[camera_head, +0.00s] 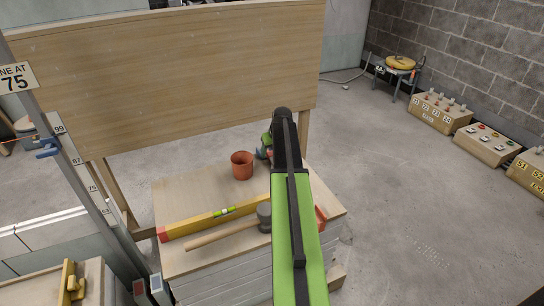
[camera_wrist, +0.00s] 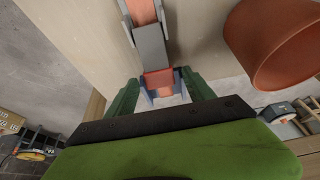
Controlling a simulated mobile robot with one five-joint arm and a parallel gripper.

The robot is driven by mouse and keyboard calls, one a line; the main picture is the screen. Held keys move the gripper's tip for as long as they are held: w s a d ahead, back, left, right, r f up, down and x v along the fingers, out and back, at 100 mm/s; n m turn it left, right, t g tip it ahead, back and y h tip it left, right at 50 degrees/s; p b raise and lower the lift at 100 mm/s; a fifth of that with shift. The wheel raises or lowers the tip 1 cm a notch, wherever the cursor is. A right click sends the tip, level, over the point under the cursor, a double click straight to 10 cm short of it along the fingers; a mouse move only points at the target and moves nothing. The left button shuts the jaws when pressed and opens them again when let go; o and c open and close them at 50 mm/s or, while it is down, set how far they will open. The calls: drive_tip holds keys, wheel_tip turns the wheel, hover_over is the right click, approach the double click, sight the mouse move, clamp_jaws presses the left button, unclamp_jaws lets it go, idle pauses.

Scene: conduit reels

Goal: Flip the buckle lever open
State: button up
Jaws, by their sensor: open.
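The buckle lever (camera_wrist: 153,46) looks like a grey block on an orange strap (camera_wrist: 142,10) in the wrist view. Below it are a short orange-red piece (camera_wrist: 158,79) and a bluish bracket partly hidden by my gripper. My gripper (camera_wrist: 158,84) is open, with one green finger on each side of the orange-red piece. I cannot tell whether either finger touches it. In the head view my gripper (camera_head: 264,149) is at the back of the wooden-topped stack (camera_head: 190,188), and my arm hides most of the buckle area.
A terracotta pot (camera_head: 242,165) stands close left of my gripper in the head view; it is at the right in the wrist view (camera_wrist: 280,42). A mallet (camera_head: 225,234) and a yellow level (camera_head: 205,220) lie in front. A wooden panel (camera_head: 180,60) stands behind.

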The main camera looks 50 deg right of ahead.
clamp_jaws()
idle(0.3)
drive_tip(key=shift+s, duration=0.1)
